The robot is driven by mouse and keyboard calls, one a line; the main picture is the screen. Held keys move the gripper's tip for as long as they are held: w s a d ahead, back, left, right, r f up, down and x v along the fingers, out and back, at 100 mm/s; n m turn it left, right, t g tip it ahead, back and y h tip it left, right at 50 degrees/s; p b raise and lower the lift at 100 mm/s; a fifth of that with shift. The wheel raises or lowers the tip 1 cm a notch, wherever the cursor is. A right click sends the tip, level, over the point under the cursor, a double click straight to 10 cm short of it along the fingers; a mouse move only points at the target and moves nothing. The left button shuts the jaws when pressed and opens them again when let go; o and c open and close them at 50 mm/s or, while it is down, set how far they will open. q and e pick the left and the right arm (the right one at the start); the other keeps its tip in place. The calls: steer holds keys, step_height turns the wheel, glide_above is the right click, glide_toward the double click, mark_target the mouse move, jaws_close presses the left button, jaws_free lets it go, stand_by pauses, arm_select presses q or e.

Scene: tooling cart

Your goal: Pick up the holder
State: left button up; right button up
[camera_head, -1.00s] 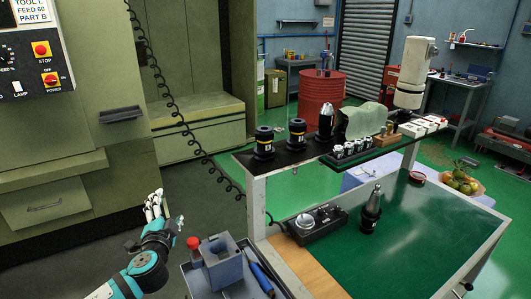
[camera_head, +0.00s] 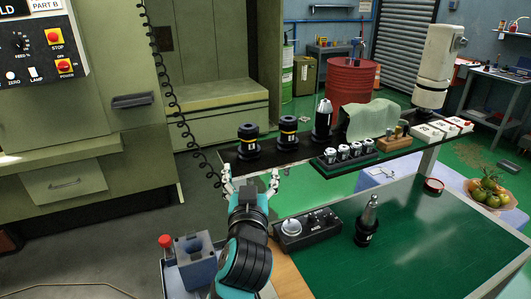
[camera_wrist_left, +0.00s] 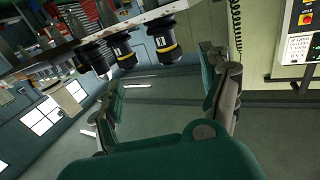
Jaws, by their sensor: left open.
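Two black tool holders with yellow bands stand on the cart's upper shelf, the left one (camera_head: 248,142) and the one beside it (camera_head: 288,135). A black holder with a silver tip (camera_head: 322,120) stands to their right. Another holder with a silver cone (camera_head: 367,222) stands on the green mat. My left gripper (camera_head: 250,180) is open and empty, just in front of and below the shelf's left end, apart from the holders. In the left wrist view, the banded holders (camera_wrist_left: 163,40) and (camera_wrist_left: 122,52) show beyond the open fingers (camera_wrist_left: 165,95). My right gripper is not in view.
The upper shelf (camera_head: 232,165) also carries a row of small grey pieces (camera_head: 350,152), a cloth (camera_head: 370,118) and white boxes (camera_head: 440,128). A black control box (camera_head: 308,228) sits on the lower top. A coiled cable (camera_head: 170,90) hangs left of the shelf.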

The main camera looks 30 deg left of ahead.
mark_target(249, 143)
arm_select(q)
steer(key=p+x, duration=0.2)
steer(key=x, duration=0.3)
steer(key=a+p+x, duration=0.1)
steer(key=x, duration=0.5)
steer(key=shift+s+r+p, duration=0.2)
steer(key=shift+s+p, duration=0.1)
steer(key=shift+p, duration=0.1)
steer(key=shift+w+a, duration=0.25)
steer(key=shift+w, duration=0.15)
steer(key=shift+w+a+p, duration=0.2)
steer(key=shift+w+p, duration=0.1)
steer(key=shift+p, duration=0.2)
steer(key=p+x, duration=0.2)
steer(key=x, duration=0.1)
steer(key=shift+w+f, duration=0.1)
steer(key=shift+w, duration=0.25)
steer(key=shift+w+a+f, duration=0.15)
steer(key=shift+w+a, duration=0.1)
steer(key=shift+w, duration=0.1)
steer(key=shift+s, duration=0.1)
steer(key=shift+c, duration=1.3)
steer(key=c, duration=0.7)
jaws_close()
steer(key=shift+r, duration=0.2)
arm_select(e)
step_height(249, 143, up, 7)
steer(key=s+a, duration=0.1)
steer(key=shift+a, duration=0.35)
